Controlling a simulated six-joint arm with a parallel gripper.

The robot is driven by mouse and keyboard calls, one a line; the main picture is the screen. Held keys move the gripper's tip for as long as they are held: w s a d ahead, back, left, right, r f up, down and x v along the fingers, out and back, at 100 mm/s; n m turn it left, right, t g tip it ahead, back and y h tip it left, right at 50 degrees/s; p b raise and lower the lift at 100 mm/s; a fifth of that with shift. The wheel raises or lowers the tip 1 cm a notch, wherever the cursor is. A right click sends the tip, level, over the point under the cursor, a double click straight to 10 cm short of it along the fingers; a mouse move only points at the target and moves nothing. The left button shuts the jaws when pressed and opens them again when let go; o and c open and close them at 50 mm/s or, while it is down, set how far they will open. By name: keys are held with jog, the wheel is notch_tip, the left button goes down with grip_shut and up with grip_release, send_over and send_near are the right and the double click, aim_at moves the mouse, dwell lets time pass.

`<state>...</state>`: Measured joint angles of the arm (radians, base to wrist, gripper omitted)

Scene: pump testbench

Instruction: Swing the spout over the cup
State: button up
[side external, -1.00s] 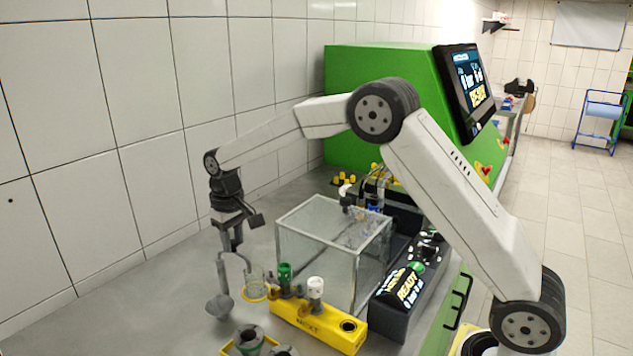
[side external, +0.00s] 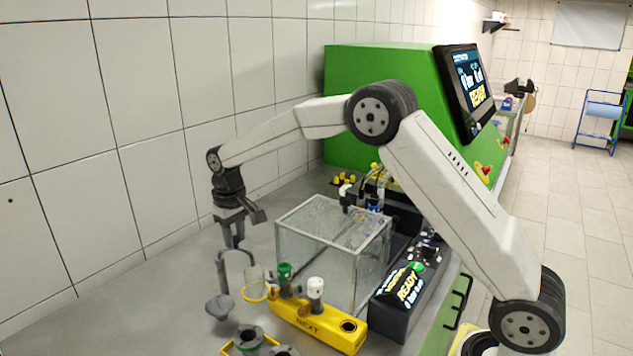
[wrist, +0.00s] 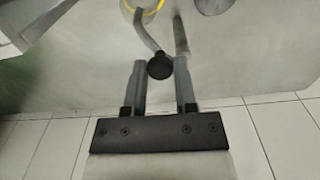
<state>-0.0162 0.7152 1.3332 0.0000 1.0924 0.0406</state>
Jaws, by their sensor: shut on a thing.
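The spout (side external: 222,270) is a thin grey curved tube on a post with a round grey base (side external: 219,307). Its bend reaches right toward the cup (side external: 255,280), a clear glass on a yellow ring. My gripper (side external: 234,244) points down at the top of the spout. In the wrist view, my gripper (wrist: 160,70) has its two fingers on either side of a black knob (wrist: 160,66), shut on the spout there. The curved tube (wrist: 147,33) runs up toward the yellow ring (wrist: 150,5). Whether the outlet is right over the cup I cannot tell.
A yellow block (side external: 318,325) with a green and a white knob stands just right of the cup. A clear tank (side external: 318,255) is behind it. Grey round parts (side external: 249,336) sit in front. Bare grey table lies to the left, up to the tiled wall.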

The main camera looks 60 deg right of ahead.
jog(key=o, duration=1.2)
jog(key=shift+r, duration=0.1)
jog(key=shift+r, duration=2.95)
